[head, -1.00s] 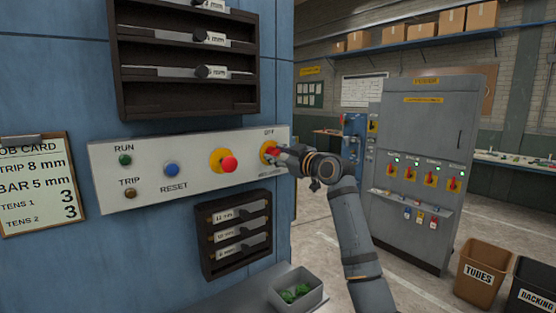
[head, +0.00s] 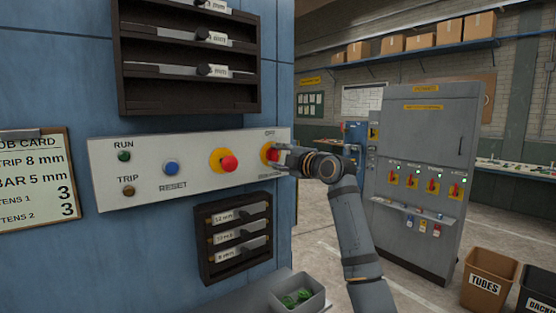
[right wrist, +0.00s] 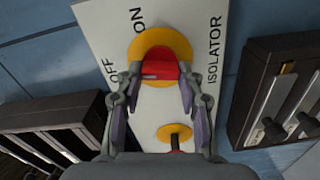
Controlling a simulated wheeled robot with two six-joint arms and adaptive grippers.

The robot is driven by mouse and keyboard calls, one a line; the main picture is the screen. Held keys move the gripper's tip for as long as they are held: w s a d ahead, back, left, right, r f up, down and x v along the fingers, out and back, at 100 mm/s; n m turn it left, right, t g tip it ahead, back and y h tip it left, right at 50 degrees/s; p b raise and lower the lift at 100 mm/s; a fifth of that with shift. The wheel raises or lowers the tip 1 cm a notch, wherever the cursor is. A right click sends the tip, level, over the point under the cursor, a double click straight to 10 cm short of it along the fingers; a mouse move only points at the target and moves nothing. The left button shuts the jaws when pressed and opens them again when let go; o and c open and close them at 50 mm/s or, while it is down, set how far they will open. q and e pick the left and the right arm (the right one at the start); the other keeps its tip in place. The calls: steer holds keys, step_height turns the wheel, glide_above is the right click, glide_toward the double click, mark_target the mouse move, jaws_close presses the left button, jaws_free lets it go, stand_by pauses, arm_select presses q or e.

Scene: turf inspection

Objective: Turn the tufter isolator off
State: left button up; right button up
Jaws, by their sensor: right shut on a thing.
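The isolator switch is a red handle on a yellow disc (head: 266,153) at the right end of the pale panel (head: 200,178). In the right wrist view the red handle (right wrist: 162,70) lies roughly crosswise on its yellow disc (right wrist: 160,43), with the pale mark at its left end, on the side of the OFF label (right wrist: 112,72). The ON label (right wrist: 138,17) is above. My right gripper (head: 282,158) is shut on the handle, one finger on each side, and partly hides it in the head view. My left gripper is out of view.
On the same panel are a red mushroom button (head: 229,164), a blue reset button (head: 171,168), and run (head: 124,156) and trip lamps. Dark racks (head: 235,262) sit above and below. A grey bin (head: 297,308) is below; a grey cabinet (head: 420,125) stands farther right.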

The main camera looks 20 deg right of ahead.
steer(key=shift+f+n, duration=0.1)
steer(key=shift+n, duration=0.9)
steer(key=o, duration=1.2)
steer(key=shift+c, duration=0.2)
steer(key=v, duration=1.2)
